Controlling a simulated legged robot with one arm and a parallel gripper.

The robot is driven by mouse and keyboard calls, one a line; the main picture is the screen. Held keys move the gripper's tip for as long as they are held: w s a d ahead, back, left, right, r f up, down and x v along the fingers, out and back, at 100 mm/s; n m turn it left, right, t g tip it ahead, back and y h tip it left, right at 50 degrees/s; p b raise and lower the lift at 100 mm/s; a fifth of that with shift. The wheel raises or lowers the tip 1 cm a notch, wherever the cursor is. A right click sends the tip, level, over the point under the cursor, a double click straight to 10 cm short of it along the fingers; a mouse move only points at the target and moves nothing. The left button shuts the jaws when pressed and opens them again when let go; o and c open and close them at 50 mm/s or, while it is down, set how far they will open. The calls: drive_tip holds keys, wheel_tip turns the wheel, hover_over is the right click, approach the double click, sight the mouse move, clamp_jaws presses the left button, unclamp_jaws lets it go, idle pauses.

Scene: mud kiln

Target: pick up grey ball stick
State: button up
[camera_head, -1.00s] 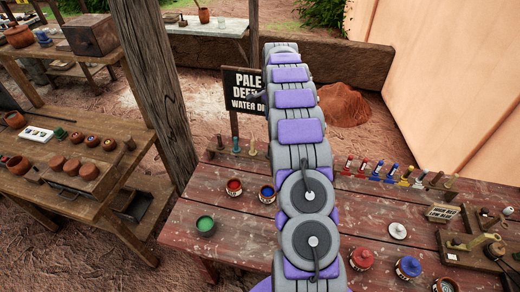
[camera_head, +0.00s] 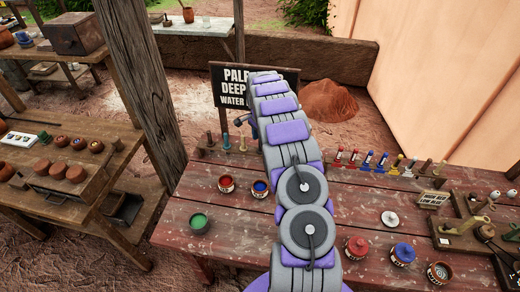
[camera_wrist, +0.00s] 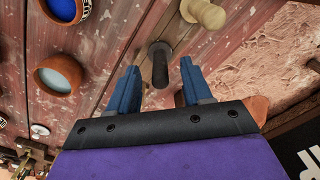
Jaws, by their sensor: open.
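In the wrist view, a dark grey stick with a rounded end (camera_wrist: 160,62) stands at the table's edge, between and just beyond the tips of my open gripper (camera_wrist: 159,68). The two blue fingers are on either side of it and do not appear to touch it. A pale wooden stick with a round knob (camera_wrist: 204,14) is beside it. In the head view my arm hides most of my gripper and part of the stick row. I cannot tell which stick there is the grey one.
The red wooden table (camera_head: 340,220) holds a green pot (camera_head: 199,222), a red pot (camera_head: 227,184) and a blue pot (camera_head: 260,188). A black sign (camera_head: 232,90) stands behind the table, and a wooden post (camera_head: 140,80) rises at left.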

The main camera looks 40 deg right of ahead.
sight(260, 151)
wheel_tip(260, 151, down, 4)
drive_tip(key=shift+d+f+b, duration=0.1)
drive_tip(key=shift+d+b, duration=0.05)
drive_tip(key=shift+b, duration=0.25)
drive_tip(key=shift+d+f, duration=0.2)
drive_tip(key=shift+f, duration=0.1)
drive_tip(key=shift+d+f, duration=0.1)
drive_tip(key=shift+d, duration=0.2)
drive_tip(key=shift+a+r, duration=0.2)
drive_tip(key=shift+a, duration=0.4)
drive_tip(key=c, duration=0.5)
drive_tip(key=shift+d, duration=0.15)
drive_tip(key=shift+c, duration=1.2)
drive_tip(key=shift+d+f, duration=0.1)
drive_tip(key=shift+d, duration=0.1)
drive_tip(key=r, duration=0.4)
drive_tip(key=r+p, duration=0.1)
drive_tip(key=r, duration=0.4)
drive_tip(key=shift+a, duration=0.2)
drive_tip(key=shift+d+r, duration=0.2)
drive_tip(key=shift+r, duration=0.3)
